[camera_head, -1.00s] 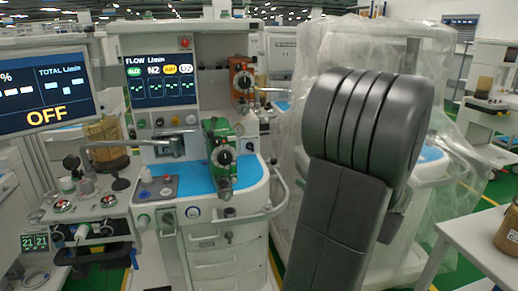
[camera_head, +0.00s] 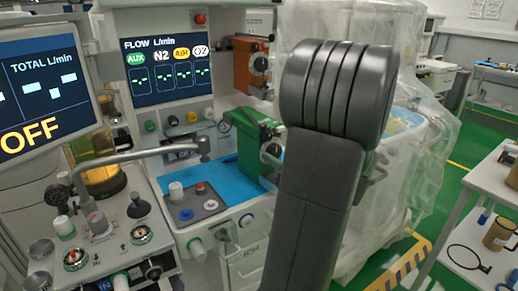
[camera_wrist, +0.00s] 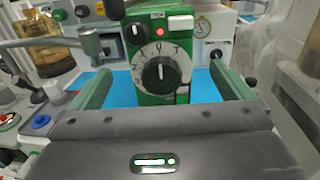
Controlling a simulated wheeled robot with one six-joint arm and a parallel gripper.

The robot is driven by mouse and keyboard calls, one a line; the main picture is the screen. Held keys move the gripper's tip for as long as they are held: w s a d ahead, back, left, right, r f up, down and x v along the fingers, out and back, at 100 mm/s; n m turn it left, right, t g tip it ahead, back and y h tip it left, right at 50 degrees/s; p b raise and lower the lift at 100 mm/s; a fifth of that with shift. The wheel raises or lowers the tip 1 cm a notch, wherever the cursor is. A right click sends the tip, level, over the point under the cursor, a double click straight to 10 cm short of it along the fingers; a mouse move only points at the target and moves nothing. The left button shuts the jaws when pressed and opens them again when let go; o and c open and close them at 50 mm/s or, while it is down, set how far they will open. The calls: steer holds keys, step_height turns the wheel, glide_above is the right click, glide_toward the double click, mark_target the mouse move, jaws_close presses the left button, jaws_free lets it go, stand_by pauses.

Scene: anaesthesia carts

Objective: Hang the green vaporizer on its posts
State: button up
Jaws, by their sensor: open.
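The green vaporizer (camera_head: 254,141) is upright at the blue worktop of the anaesthesia cart, its right part hidden behind my arm in the head view. In the wrist view the green vaporizer (camera_wrist: 160,62), with its black and white dial, faces me near the middle. My gripper (camera_wrist: 160,73) is open, one finger on each side of the vaporizer, with visible gaps to both sides. In the head view my arm hides the gripper. I cannot make out the posts in either view.
An orange vaporizer (camera_head: 246,68) hangs behind and above the green one. The flow screen (camera_head: 167,70) is to its left. A metal jointed arm (camera_head: 150,154) crosses the worktop's left side. A plastic-covered machine (camera_head: 400,170) stands right, with a side table (camera_head: 483,190) beyond.

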mark_target(276, 147)
steer(key=x, duration=0.3)
steer(key=shift+a, duration=0.4)
steer(key=shift+w+a, duration=0.2)
steer(key=shift+w, duration=0.25)
steer(key=shift+f+x, duration=0.15)
steer(key=shift+x, duration=1.15)
steer(key=shift+f+x, duration=0.15)
steer(key=shift+x, duration=1.15)
steer(key=shift+w+d, duration=0.1)
steer(key=shift+d, duration=0.05)
